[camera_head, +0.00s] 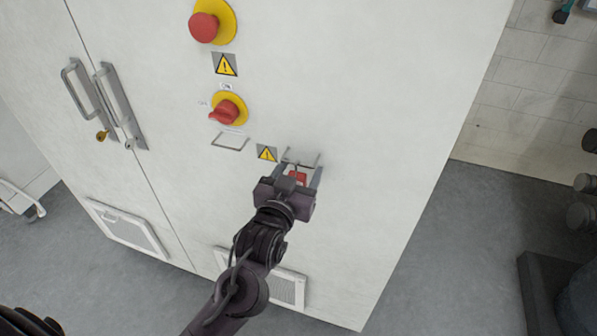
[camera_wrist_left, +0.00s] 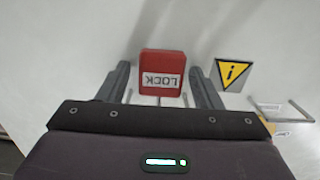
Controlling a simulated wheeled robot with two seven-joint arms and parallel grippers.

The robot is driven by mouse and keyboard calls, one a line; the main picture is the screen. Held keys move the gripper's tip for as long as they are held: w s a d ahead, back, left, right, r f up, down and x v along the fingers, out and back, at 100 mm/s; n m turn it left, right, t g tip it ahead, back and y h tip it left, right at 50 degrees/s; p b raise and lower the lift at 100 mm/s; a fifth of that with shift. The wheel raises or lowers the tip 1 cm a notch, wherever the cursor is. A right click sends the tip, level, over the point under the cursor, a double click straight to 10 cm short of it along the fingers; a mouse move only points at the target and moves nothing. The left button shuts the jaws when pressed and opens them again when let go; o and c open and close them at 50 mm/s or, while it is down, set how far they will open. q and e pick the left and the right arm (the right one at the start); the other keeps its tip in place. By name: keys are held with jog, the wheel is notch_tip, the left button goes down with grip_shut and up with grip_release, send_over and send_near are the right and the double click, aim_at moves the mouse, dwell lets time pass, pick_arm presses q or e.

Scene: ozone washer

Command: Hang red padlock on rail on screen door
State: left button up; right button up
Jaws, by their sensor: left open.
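The red padlock (camera_head: 298,178) is at the white cabinet door, just below the right-hand metal rail (camera_head: 301,157). In the left wrist view the padlock (camera_wrist_left: 161,66) shows its red body with an upside-down LOCK label. My left gripper (camera_head: 303,171) is open, with one finger on each side of the padlock. In the left wrist view gaps show between the padlock and both fingers (camera_wrist_left: 159,78). The gripper body partly hides the padlock and its shackle, so I cannot tell whether the shackle is around the rail. My right gripper is not in view.
A second metal rail (camera_head: 230,142) is left of the padlock, with a yellow warning sign (camera_head: 266,153) between. A red rotary switch (camera_head: 226,111) and red button (camera_head: 204,27) are above. Door handles (camera_head: 119,103) stick out at left. Floor at right is clear near the cabinet.

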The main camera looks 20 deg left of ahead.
pick_arm(q)
jog(key=shift+s, duration=0.1)
jog(key=s+b, duration=0.2)
jog(key=s, duration=0.4)
jog(key=s+a+f+m+g, duration=0.1)
jog(key=s+f+g, duration=0.25)
jog(key=f, duration=1.55)
jog(key=s+a+f+m+g, duration=0.15)
jog(key=f+g, duration=0.25)
jog(key=f, duration=1.5)
jog(key=s+a+f+g, duration=0.3)
jog(key=s+f+g, duration=0.1)
jog(key=s+f, duration=0.95)
jog(key=s+a+f+g, duration=0.1)
jog(key=s+f+g, duration=0.1)
jog(key=s+f, duration=0.4)
jog(key=s+a+f+g, duration=0.1)
jog(key=s+f, duration=0.5)
jog(key=s, duration=0.6)
jog(key=shift+s+a+g+y, duration=0.2)
jog(key=shift+g+y, duration=0.1)
jog(key=shift+g, duration=0.55)
jog(key=shift+n, duration=0.25)
